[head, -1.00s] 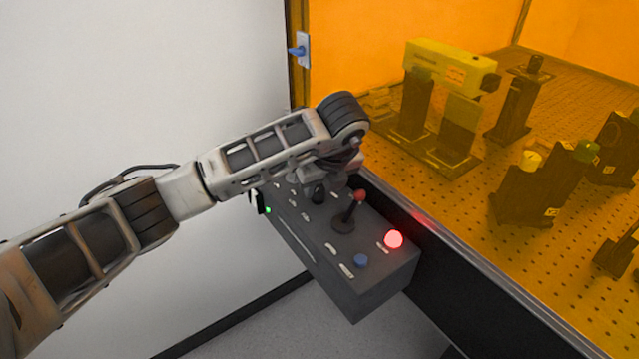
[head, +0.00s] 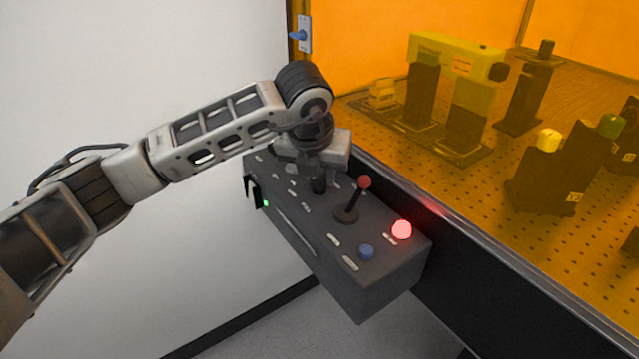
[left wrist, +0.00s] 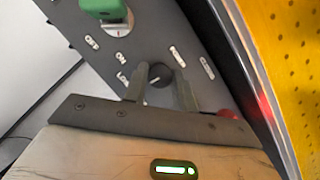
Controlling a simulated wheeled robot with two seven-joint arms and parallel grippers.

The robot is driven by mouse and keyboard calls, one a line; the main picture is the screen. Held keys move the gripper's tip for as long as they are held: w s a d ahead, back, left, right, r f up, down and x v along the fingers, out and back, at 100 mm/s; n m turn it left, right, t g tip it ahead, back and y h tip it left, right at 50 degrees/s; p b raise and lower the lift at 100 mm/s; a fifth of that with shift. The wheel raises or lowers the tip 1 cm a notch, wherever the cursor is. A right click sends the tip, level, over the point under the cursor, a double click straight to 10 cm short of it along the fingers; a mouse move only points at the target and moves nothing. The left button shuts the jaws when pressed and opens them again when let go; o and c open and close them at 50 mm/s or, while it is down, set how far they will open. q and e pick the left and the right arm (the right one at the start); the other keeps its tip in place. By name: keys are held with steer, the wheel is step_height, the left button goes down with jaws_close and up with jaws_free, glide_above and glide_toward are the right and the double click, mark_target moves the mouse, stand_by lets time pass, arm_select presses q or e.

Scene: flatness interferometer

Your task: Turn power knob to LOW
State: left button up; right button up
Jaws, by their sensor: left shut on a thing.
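The power knob (left wrist: 160,76) is a small round dark knob with a pale pointer line, set in the grey panel in the left wrist view. My right gripper is in neither view.
A red-topped joystick (head: 364,182), a glowing red lamp (head: 401,230) and a blue button (head: 366,251) stand on the box's near part. A green handle (left wrist: 103,6) is beyond the knob. The orange enclosure (head: 400,20) with optics borders the box on the right.

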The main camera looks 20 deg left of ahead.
arm_select(q)
steer(key=m+h+b, duration=0.1)
steer(key=m+b, duration=0.1)
steer(key=m, duration=0.1)
steer(key=shift+a+f, duration=0.1)
steer(key=shift+m+h+b, duration=0.4)
steer(key=shift+m+h, duration=0.1)
steer(key=shift+m, duration=0.6)
steer(key=shift+m+g, duration=0.3)
steer(key=shift+m, duration=0.1)
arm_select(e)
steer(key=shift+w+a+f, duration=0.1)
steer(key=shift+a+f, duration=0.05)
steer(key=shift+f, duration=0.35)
arm_select(q)
steer(key=o, duration=1)
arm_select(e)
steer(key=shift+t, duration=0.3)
arm_select(q)
steer(key=v, duration=1.6)
steer(key=shift+a, duration=0.3)
